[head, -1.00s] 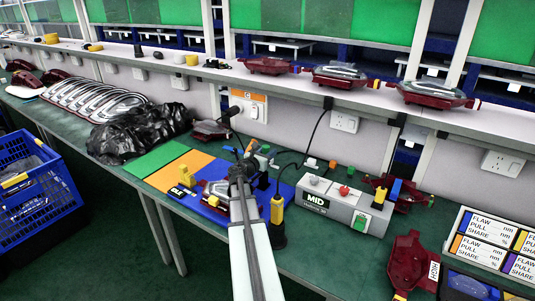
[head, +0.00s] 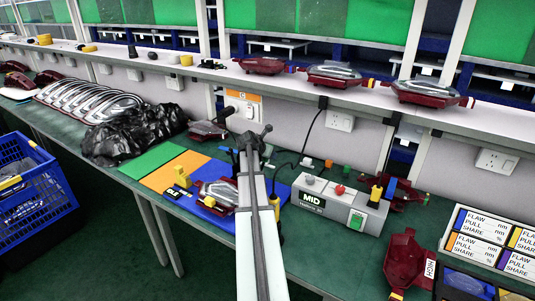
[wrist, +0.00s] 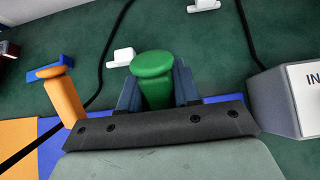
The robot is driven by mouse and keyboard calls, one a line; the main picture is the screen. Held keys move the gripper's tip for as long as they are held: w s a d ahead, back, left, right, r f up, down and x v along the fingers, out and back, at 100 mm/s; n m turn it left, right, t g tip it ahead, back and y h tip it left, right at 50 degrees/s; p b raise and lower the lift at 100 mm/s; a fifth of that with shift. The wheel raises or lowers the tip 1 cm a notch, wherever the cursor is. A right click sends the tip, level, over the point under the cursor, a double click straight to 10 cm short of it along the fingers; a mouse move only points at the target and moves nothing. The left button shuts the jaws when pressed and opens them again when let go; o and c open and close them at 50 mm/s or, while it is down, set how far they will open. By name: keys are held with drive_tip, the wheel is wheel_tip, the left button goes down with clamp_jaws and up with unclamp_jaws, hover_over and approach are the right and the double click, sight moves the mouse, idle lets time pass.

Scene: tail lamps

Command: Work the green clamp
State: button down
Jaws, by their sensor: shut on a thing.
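The green clamp's rounded handle (wrist: 153,78) stands upright between the two fingers of my gripper (wrist: 157,92) in the wrist view. The fingers are closed against its sides. The clamp's lower part is hidden behind the gripper's dark front plate. In the head view my arm reaches up over the bench and covers the clamp. A red-backed tail lamp (head: 218,192) lies on the blue mat just left of my arm.
An orange knobbed handle (wrist: 63,97) stands close left of my gripper. A grey box (wrist: 290,100) is close on the right; the grey MID tester (head: 340,207) stands right of my arm in the head view. A dark cable (wrist: 103,55) passes behind the left finger.

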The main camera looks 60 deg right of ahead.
sight(262, 165)
drive_tip(key=shift+d+f+y, duration=0.3)
drive_tip(key=shift+f+y, duration=0.3)
drive_tip(key=shift+y, duration=0.3)
drive_tip(key=shift+d+f+y, duration=0.25)
drive_tip(key=shift+f+y, duration=0.3)
drive_tip(key=shift+y, duration=0.35)
drive_tip(key=c, duration=0.9)
unclamp_jaws()
drive_tip(key=v, duration=1.3)
drive_tip(key=shift+a+r, duration=0.1)
drive_tip(key=shift+r, duration=0.25)
